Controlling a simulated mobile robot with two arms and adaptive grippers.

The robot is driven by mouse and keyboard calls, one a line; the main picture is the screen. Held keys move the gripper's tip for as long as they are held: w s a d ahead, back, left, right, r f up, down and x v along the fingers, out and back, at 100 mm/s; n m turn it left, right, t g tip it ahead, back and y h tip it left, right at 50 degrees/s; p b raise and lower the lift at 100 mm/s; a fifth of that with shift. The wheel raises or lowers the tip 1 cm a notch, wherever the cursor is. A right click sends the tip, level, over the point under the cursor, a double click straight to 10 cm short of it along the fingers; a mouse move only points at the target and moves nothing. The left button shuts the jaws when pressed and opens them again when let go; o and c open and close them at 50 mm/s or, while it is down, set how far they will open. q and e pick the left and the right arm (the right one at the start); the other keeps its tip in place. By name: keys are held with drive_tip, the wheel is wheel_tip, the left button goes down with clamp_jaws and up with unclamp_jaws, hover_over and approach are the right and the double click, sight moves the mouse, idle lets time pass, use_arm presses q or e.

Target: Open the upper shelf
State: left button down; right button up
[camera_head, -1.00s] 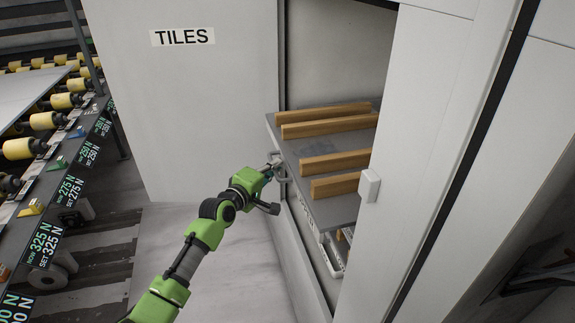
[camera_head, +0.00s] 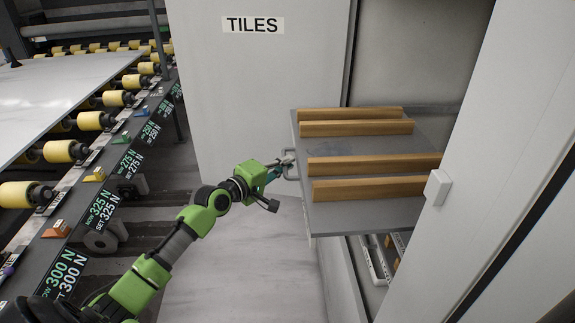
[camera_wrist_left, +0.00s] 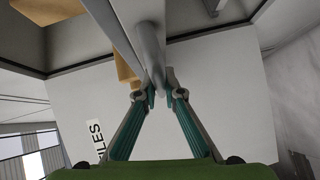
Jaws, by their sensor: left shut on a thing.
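The upper shelf (camera_head: 360,217) is a grey sliding tray in a tall white cabinet, with several wooden bars (camera_head: 375,164) lying across it. It sticks out of the cabinet's opening toward the left. A metal handle (camera_head: 291,170) is on its left front edge. My left gripper (camera_head: 287,160) is shut on this handle. In the left wrist view the handle bar (camera_wrist_left: 152,50) runs down between the two teal fingers (camera_wrist_left: 161,97). My right gripper is not in view.
A white door panel (camera_head: 490,200) with a small white knob (camera_head: 437,187) covers the cabinet's right part. A lower shelf (camera_head: 376,262) with white trays shows beneath. A roller conveyor (camera_head: 95,120) with force displays stands at the left.

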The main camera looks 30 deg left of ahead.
use_arm(q)
drive_tip(key=c, duration=2.4)
unclamp_jaws()
drive_tip(key=v, duration=1.2)
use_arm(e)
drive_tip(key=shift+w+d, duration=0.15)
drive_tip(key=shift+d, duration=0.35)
